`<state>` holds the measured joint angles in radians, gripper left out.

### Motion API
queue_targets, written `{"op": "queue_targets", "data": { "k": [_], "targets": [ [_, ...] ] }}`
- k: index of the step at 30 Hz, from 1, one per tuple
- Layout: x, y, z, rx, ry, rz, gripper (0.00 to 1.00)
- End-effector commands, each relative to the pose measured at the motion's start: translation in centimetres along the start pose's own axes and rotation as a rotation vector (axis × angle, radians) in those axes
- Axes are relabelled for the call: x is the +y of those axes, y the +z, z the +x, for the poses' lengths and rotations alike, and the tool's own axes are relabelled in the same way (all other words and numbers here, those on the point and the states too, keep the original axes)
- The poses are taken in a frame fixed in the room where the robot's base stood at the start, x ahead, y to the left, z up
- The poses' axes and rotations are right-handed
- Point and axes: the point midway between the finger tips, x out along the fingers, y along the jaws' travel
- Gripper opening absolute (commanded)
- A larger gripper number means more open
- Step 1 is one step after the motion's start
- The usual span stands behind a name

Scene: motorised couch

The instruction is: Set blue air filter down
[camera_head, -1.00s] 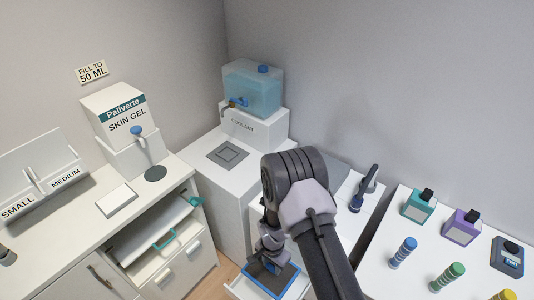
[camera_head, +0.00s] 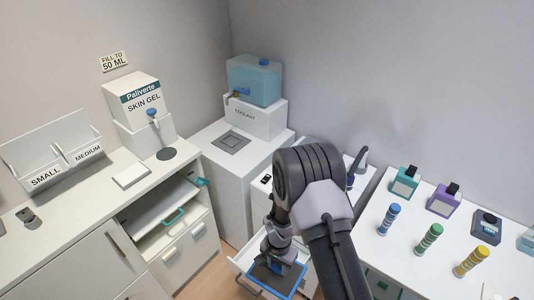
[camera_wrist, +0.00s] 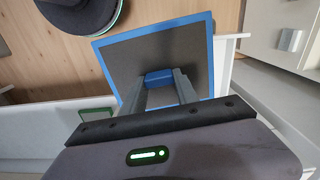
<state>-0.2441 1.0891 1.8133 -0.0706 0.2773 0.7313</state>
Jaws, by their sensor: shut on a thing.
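The blue air filter (camera_head: 291,284) is a flat dark panel with a blue frame. My gripper (camera_head: 279,264) is shut on it and holds it low, over an open white drawer (camera_head: 240,262). In the wrist view the filter (camera_wrist: 192,52) shows its dark face, and my gripper (camera_wrist: 159,82) is closed on a blue block at its middle. I cannot tell whether the filter touches the drawer.
A white counter (camera_head: 372,235) with several coloured cylinders and bottles stands at the right. A coolant tank (camera_head: 254,82) sits at the back. Wooden floor (camera_wrist: 160,18) shows beyond the filter.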

Motion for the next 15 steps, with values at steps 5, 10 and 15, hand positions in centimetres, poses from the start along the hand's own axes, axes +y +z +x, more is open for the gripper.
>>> {"op": "queue_targets", "data": {
  "k": [5, 10, 15],
  "targets": [
    [1.2, -1.9, -4.4, 0.004, -0.003, -0.107, 0.00],
    [3.9, -3.5, -10.4, 0.006, -0.003, -0.264, 0.00],
    [7.7, -3.9, -16.6, 0.006, -0.002, -0.437, 0.00]
  ]
}}
